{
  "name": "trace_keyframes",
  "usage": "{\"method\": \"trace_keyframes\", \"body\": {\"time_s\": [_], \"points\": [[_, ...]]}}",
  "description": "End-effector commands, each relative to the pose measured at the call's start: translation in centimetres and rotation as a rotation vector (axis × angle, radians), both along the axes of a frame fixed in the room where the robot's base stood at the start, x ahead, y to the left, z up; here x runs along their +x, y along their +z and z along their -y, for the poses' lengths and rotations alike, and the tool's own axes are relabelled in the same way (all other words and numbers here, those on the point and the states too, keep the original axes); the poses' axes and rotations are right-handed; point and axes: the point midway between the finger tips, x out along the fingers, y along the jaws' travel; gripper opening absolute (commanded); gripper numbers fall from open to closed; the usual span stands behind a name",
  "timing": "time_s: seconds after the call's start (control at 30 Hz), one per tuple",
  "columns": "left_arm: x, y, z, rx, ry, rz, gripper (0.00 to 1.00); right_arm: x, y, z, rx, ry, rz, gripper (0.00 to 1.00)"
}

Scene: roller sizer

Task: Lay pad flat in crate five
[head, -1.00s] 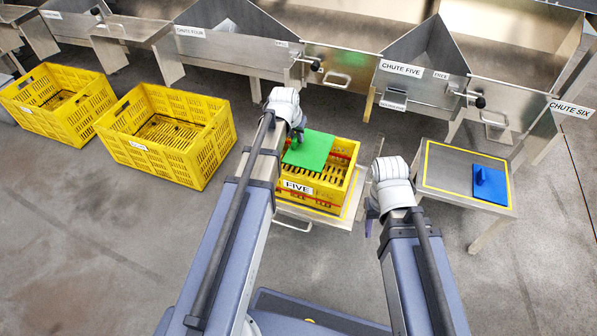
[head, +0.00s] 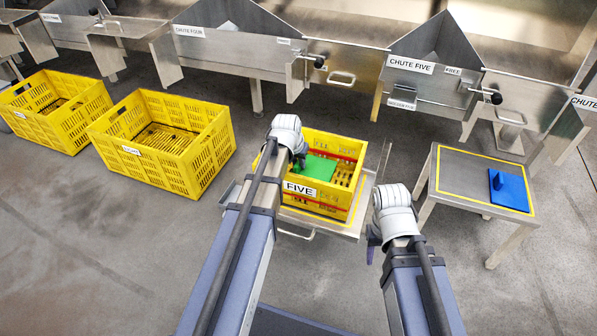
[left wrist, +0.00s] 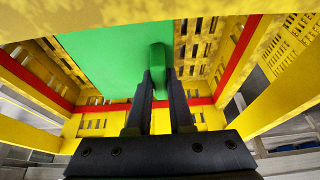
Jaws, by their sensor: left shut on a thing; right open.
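The green pad (head: 319,168) is inside the yellow crate marked FIVE (head: 322,200), in its left part as the head view shows it. My left gripper (head: 301,160) is above the pad. In the left wrist view my left gripper (left wrist: 159,90) is shut on the upright green handle of the pad (left wrist: 105,60), between the crate walls (left wrist: 270,105). The pad looks about level; I cannot tell whether it touches the slotted crate floor. My right gripper (head: 373,242) is open and empty, outside the crate to the right.
Crate five stands on a metal shelf (head: 368,205) below chute five (head: 415,66). A blue pad with a handle (head: 510,191) lies on a yellow-bordered table (head: 465,175) at the right. Two more yellow crates (head: 185,170) stand at the left.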

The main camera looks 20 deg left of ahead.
Motion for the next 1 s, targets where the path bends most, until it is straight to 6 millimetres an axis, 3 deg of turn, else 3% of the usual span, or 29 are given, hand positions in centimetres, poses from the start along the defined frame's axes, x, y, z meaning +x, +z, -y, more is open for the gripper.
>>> {"method": "trace_keyframes", "body": {"time_s": [0.03, 0.17, 0.6, 0.63, 0.9, 1.0], "points": [[0.0, -1.3, 0.0, 0.000, 0.000, 0.000, 0.00, 0.0, -1.3, 0.0, 0.000, -0.001, 0.000, 0.50], [0.0, -2.8, 0.0, 0.000, 0.000, 0.000, 0.00, 0.0, -2.8, 0.0, 0.000, -0.002, 0.001, 0.50], [0.0, -3.2, 0.0, 0.000, 0.000, 0.000, 0.00, 0.0, -3.2, 0.0, 0.000, -0.002, 0.001, 0.50], [0.0, -3.2, 0.0, 0.000, 0.000, 0.000, 0.21, 0.0, -3.2, 0.0, 0.001, -0.002, 0.002, 0.50], [0.0, -3.0, 0.0, 0.000, 0.000, 0.000, 0.50, 0.0, -3.0, 0.0, 0.000, -0.002, 0.001, 0.50], [0.0, -3.0, 0.0, 0.000, 0.000, 0.000, 0.50, 0.0, -3.0, 0.0, 0.000, -0.002, 0.001, 0.50]]}}
